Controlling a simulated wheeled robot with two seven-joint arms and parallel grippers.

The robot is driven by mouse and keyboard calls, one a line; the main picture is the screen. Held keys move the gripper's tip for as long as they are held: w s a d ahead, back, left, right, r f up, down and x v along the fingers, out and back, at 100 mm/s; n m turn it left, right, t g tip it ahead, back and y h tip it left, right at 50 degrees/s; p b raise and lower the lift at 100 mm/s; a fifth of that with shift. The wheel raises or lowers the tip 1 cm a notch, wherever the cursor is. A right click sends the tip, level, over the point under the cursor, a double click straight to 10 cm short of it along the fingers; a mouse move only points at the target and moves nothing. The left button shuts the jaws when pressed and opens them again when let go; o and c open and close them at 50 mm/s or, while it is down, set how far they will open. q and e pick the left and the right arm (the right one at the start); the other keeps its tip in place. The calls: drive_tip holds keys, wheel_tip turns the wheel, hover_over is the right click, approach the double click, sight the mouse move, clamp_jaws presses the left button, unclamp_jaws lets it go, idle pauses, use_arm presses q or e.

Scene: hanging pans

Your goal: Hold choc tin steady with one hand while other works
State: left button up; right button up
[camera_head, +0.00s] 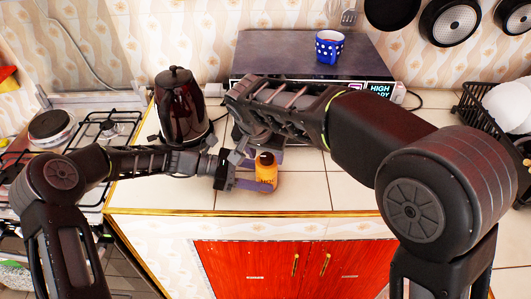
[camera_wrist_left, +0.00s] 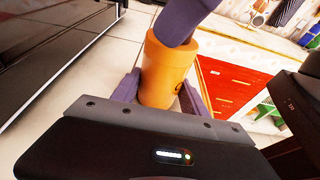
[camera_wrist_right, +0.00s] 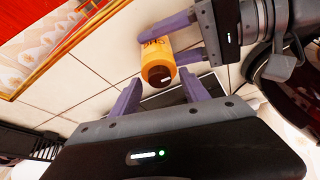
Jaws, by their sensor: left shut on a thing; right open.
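The choc tin (camera_head: 266,173) is a small orange can with a dark brown lid, near the counter's front edge. My left gripper (camera_head: 252,178) is shut on its body from the left; its fingers sit on both sides of the tin (camera_wrist_left: 165,75) in the left wrist view. My right gripper (camera_head: 262,153) is open close to the lid end. In the right wrist view, the brown lid (camera_wrist_right: 159,76) faces the gap between my right fingers (camera_wrist_right: 158,92). A right finger hides part of the tin's top in the left wrist view.
A dark red kettle (camera_head: 180,105) stands behind my left arm, beside the stove (camera_head: 110,125). A microwave (camera_head: 280,50) with a blue dotted mug (camera_head: 329,46) on top is behind. Pans (camera_head: 450,22) hang upper right. A dish rack (camera_head: 490,105) is at right. The front tiles (camera_head: 300,200) are clear.

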clamp_jaws()
idle(0.6)
